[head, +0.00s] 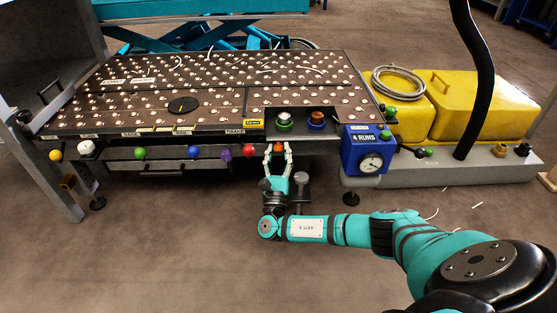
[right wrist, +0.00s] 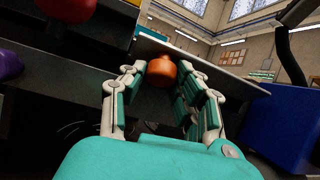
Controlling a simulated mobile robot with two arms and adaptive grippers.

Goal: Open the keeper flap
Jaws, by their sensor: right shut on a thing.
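My right gripper (head: 278,148) is at the front edge of the roller table, below the dark recess. Its fingers are shut on an orange knob, which shows between them in the right wrist view (right wrist: 161,71). The knob sits close against a dark front panel (right wrist: 140,100). My left gripper is not in view.
The table front carries white, green, blue, purple and red knobs (head: 249,150). A blue box with a gauge (head: 368,150) stands just right of my gripper. Yellow cases (head: 485,100) and a black hose (head: 480,80) are further right. The floor in front is mostly clear.

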